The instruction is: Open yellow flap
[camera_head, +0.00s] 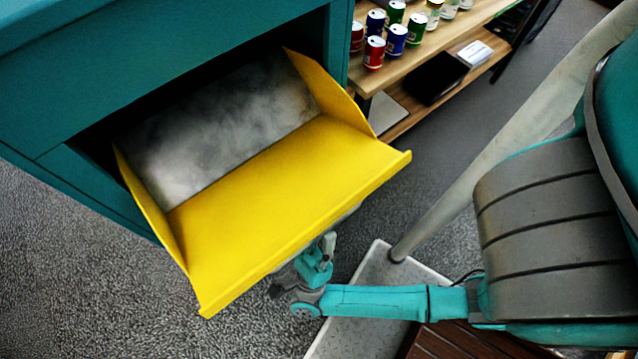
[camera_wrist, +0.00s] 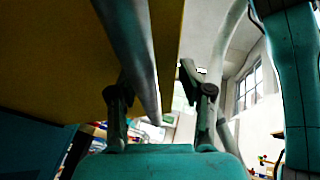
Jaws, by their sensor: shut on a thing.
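The yellow flap (camera_head: 290,200) stands open, tilted out from the teal station, with its side walls and grey metal inner surface (camera_head: 220,130) showing. In the wrist view the yellow flap's underside (camera_wrist: 50,60) fills the upper left. A grey bar handle (camera_wrist: 132,40) runs along that underside and between my fingers. My gripper (camera_head: 326,247) is below the flap's front edge, partly hidden by it. It also shows in the wrist view (camera_wrist: 163,95), shut on the handle. The exact finger contact is dark and hard to see.
The teal station (camera_head: 150,70) surrounds the opening. A wooden shelf (camera_head: 440,50) with several cans (camera_head: 374,53) stands behind at the right, with a black box (camera_head: 435,77) on its lower board. Grey carpet (camera_head: 80,270) is clear at the lower left.

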